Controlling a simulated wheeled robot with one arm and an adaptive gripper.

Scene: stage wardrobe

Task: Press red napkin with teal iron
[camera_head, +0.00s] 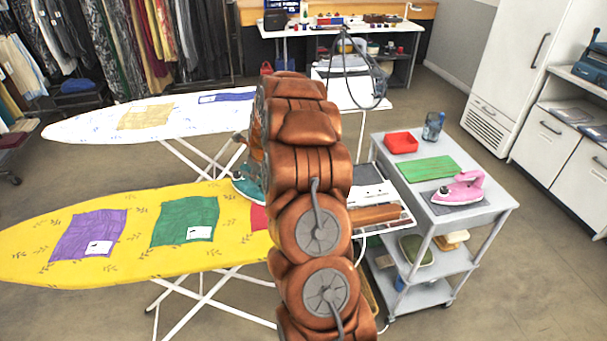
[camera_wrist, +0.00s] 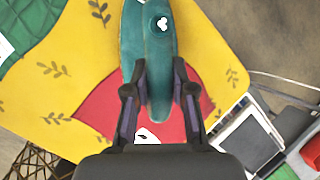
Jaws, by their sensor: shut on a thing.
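The teal iron (camera_wrist: 150,50) is between the two fingers of my gripper (camera_wrist: 160,85) in the wrist view, and the gripper is shut on it. The red napkin (camera_wrist: 100,103) lies on the yellow ironing board (camera_wrist: 55,65) under the iron, partly covered by it and by my fingers. I cannot tell whether the iron's sole touches the napkin. In the head view my arm hides most of the napkin (camera_head: 259,217) and the gripper; part of the teal iron (camera_head: 246,188) shows at the arm's left edge, over the right end of the yellow board.
A purple napkin (camera_head: 88,234) and a green napkin (camera_head: 185,220) lie on the yellow board. A white patterned ironing board (camera_head: 85,122) stands behind.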

